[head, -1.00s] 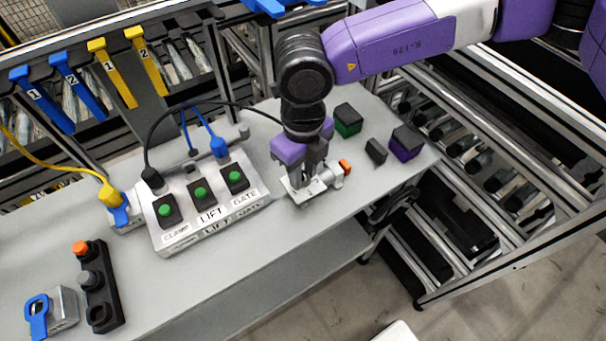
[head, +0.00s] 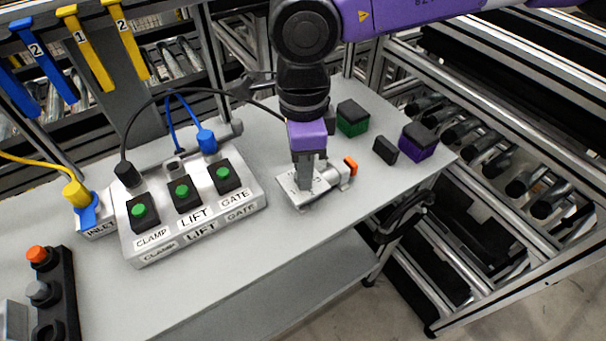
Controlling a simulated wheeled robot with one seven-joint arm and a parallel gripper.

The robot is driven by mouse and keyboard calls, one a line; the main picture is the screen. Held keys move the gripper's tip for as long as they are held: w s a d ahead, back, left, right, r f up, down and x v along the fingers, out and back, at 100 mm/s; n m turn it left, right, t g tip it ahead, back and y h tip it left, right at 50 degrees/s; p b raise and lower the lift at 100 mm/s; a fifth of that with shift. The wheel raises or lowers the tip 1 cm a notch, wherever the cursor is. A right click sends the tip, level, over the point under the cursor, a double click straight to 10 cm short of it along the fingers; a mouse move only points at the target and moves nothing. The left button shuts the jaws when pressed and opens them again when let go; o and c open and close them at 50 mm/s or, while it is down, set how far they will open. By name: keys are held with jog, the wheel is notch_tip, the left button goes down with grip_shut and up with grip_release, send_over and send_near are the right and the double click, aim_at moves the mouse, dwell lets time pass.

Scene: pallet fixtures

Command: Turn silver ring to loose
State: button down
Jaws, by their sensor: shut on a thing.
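A silver fixture with a flat marked base plate (head: 289,197) sits on the grey bench. A rounded silver body (head: 333,177) and an orange tab (head: 351,166) are at its right. My gripper (head: 305,186) points down over the plate, seen nearly edge-on, with its fingers low at the fixture. It is shut on what seems to be the silver ring, which the fingers hide. I cannot read the plate's marks or tell the ring's setting.
A valve box (head: 196,210) with green buttons labelled CLAMP, LIFT and GATE stands to the left, with a black hose arching behind. Green (head: 352,118), black (head: 385,150) and purple (head: 418,142) blocks lie to the right.

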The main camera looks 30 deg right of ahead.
jog(key=n+b, duration=0.3)
jog(key=n, duration=0.3)
dwell(0.6)
jog(key=c, duration=1.1)
grip_release()
jog(key=shift+r, duration=0.15)
notch_tip(320, 180, up, 8)
jog(key=shift+f, duration=0.2)
